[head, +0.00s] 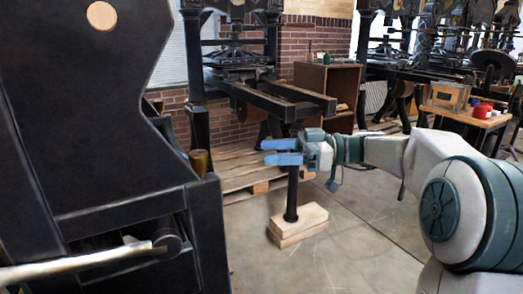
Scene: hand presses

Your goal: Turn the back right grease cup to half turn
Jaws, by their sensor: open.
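My gripper (267,152) is in the middle of the head view, its two blue fingers pointing left. It is open and empty, with a narrow gap between the fingers. A brass grease cup (200,162) stands on the right edge of the black press (90,150) at the left, apart from the fingertips and to their left. A second, smaller brass cup (157,105) shows farther back on the same press, partly hidden by the frame. I cannot tell from this view which one is the back right cup, nor how far either is turned.
A pale handle bar (80,263) juts from the near press. A black post on a wooden block (298,225) stands below my gripper. Behind are a pallet (235,168), another press (240,65), a wooden cabinet (330,85) and a small table (465,117). Bare floor lies between.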

